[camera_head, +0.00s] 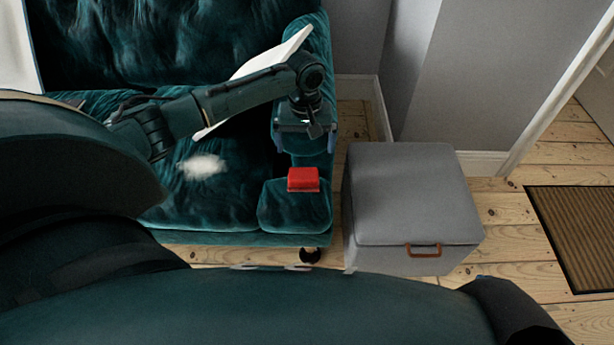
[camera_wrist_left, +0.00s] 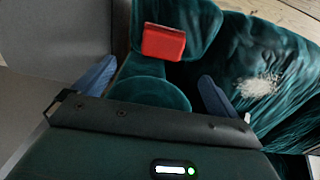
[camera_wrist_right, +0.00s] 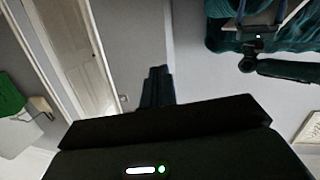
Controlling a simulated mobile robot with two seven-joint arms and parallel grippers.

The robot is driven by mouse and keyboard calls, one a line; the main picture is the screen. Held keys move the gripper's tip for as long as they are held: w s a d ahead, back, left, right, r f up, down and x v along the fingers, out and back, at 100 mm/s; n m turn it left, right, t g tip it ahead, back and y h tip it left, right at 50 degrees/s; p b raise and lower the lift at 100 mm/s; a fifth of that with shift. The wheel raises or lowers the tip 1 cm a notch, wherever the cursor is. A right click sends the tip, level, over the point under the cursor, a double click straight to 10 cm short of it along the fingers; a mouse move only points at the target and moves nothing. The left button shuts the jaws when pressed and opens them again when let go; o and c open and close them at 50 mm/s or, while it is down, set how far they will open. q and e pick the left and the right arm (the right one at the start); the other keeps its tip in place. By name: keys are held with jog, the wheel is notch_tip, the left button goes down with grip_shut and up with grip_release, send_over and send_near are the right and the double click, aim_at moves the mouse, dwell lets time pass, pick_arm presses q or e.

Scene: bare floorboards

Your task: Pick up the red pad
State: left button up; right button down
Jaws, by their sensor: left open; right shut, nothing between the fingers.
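The red pad (camera_head: 303,179) lies on the front end of the teal sofa's armrest (camera_head: 293,210) in the head view. It also shows in the left wrist view (camera_wrist_left: 163,42), beyond the fingers and apart from them. My left gripper (camera_head: 306,146) is open and empty, above the armrest just behind the pad. Its blue fingers (camera_wrist_left: 154,84) are spread wide in the left wrist view. My right gripper (camera_wrist_right: 158,86) is shut with nothing in it and points toward the wall and door in its own wrist view.
A grey storage box (camera_head: 410,195) with a brown handle stands right of the armrest. A white fluffy patch (camera_head: 203,166) lies on the sofa seat. A white panel (camera_head: 260,70) leans behind my left arm. A brown doormat (camera_head: 577,232) lies on the floorboards at the right.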

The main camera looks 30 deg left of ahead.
pick_arm(q)
notch_tip(320, 180, down, 5)
jog(key=shift+f+b, duration=0.2)
jog(key=shift+b, duration=0.7)
jog(key=shift+f, duration=0.5)
jog(key=f+b, duration=0.2)
jog(key=f, duration=0.1)
jog(key=f+b, duration=0.1)
jog(key=shift+s+a+f, duration=0.15)
jog(key=shift+s+f, duration=0.1)
jog(key=shift+f, duration=0.35)
pick_arm(e)
jog(key=a+t+y, duration=0.1)
jog(key=n+t+y, duration=0.1)
jog(key=shift+a+r+n+t+y, duration=0.1)
jog(key=shift+a+n+t+y, duration=0.2)
jog(key=shift+a+y, duration=0.1)
pick_arm(q)
jog(key=shift+c, duration=0.6)
jog(key=c, duration=1)
jog(key=shift+o, duration=0.2)
jog(key=shift+r, duration=0.1)
